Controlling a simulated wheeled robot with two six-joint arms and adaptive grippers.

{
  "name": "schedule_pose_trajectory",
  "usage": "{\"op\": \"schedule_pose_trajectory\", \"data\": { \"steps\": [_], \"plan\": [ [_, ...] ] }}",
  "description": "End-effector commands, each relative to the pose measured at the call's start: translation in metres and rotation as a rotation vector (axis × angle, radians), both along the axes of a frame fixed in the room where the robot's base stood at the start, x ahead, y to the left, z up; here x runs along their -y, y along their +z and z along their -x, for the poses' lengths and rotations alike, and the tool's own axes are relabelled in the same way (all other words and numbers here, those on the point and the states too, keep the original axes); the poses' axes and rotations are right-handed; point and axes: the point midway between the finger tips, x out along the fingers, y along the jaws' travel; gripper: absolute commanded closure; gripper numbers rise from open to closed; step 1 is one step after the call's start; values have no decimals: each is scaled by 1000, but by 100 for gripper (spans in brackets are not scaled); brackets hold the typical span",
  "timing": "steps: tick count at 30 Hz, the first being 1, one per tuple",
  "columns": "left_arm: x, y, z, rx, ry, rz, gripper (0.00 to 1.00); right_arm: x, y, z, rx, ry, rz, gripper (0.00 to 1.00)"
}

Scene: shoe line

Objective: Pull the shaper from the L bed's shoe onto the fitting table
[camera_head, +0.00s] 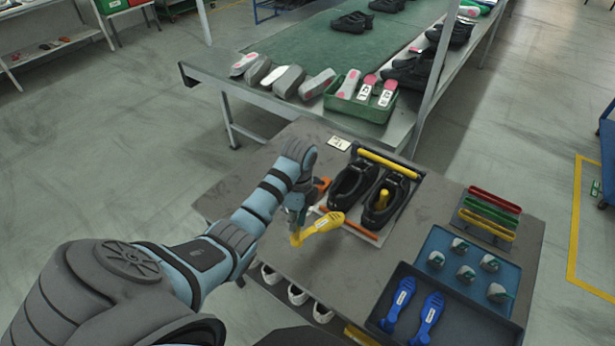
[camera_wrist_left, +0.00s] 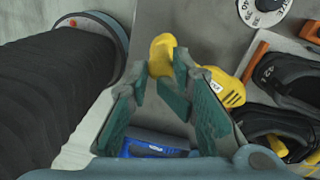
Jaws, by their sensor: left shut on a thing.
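My left gripper (camera_head: 298,222) is shut on a yellow shaper (camera_head: 325,223), left of the shoe beds over the bare front part of the fitting table (camera_head: 262,205). The shaper is outside any shoe; whether it touches the tabletop I cannot tell. In the left wrist view the fingers (camera_wrist_left: 165,78) close around the shaper (camera_wrist_left: 225,86) near its rounded end. The left black shoe (camera_head: 350,187) looks empty. The right black shoe (camera_head: 378,215) has a yellow shaper (camera_head: 383,198) inside. My right gripper is not in view.
At the table's right are a tray with blue shapers (camera_head: 429,315), a blue tray of small grey-green pieces (camera_head: 462,240) and a rack of coloured bars (camera_head: 490,215). A conveyor (camera_head: 310,55) with shoes and a green bin (camera_head: 345,105) stands behind. The table's left is clear.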

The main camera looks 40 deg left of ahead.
Motion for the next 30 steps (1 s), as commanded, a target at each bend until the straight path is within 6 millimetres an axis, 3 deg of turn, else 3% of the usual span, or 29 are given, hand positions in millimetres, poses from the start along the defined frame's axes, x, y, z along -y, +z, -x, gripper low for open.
{"op": "schedule_pose_trajectory", "data": {
  "steps": [3, 8, 14, 18, 26, 30],
  "plan": [
    [-1, -4, 8, 6, -5, 0, 100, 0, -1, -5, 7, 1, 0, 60],
    [-1, -22, 15, 11, -5, 0, 100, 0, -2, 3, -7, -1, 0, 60],
    [-1, -54, 7, 3, -2, 0, 100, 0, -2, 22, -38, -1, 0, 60],
    [0, -77, 3, 2, -4, 0, 100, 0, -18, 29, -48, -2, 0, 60],
    [0, -87, 2, 2, -4, -1, 100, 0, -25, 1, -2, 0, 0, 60],
    [0, -86, 2, 1, -3, -1, 100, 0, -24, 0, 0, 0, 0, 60]
  ]
}}
